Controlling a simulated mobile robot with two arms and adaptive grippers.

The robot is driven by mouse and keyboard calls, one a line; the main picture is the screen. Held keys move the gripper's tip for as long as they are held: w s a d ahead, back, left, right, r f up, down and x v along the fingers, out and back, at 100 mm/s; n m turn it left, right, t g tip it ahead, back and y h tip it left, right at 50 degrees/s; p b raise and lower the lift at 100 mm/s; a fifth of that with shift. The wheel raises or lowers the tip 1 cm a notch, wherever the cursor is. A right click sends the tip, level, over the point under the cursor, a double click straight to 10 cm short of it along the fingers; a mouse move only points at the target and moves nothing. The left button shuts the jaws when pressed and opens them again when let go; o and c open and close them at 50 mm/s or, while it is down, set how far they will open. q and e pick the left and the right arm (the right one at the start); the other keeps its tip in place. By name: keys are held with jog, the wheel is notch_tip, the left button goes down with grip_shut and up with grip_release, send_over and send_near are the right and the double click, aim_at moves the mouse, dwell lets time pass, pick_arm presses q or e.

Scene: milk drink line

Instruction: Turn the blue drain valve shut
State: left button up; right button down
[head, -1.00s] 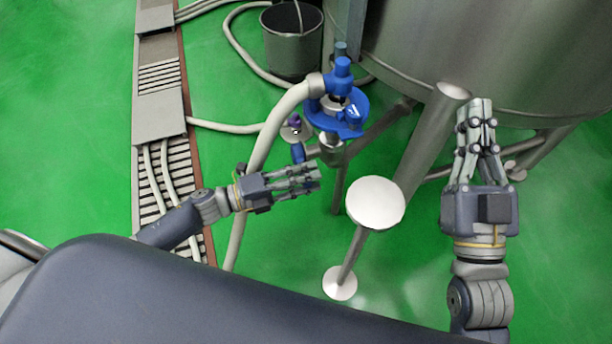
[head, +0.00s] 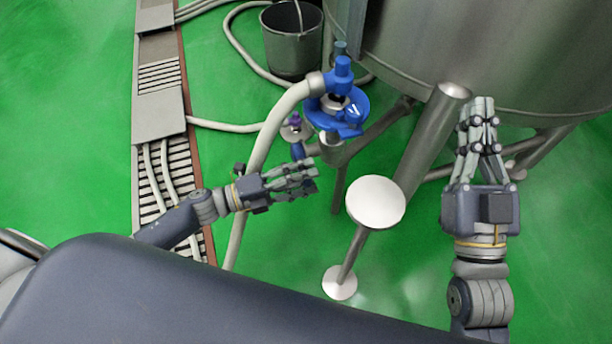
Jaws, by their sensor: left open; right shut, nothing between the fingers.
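Blue valve parts (head: 338,112) sit at the tank's lower left edge, with a blue cap on top and a pale hose joined at the side. A small blue handle (head: 298,151) shows just below, beside a short metal pipe; which blue part is the drain valve's handle I cannot tell for sure. My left gripper (head: 312,178) is open and empty, a little below and right of the small handle in the picture, seemingly apart from it. My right gripper (head: 481,108) is shut and empty, well to the right, in front of the tank.
The steel tank (head: 480,50) fills the upper right, on slanted legs. A round metal disc (head: 376,202) stands between my grippers. A bucket (head: 292,45) is behind the valve. The pale hose (head: 262,150) runs down beside my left gripper.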

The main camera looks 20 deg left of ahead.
pick_arm(q)
jog(key=v, duration=1.1)
jog(key=shift+s+a, duration=0.2)
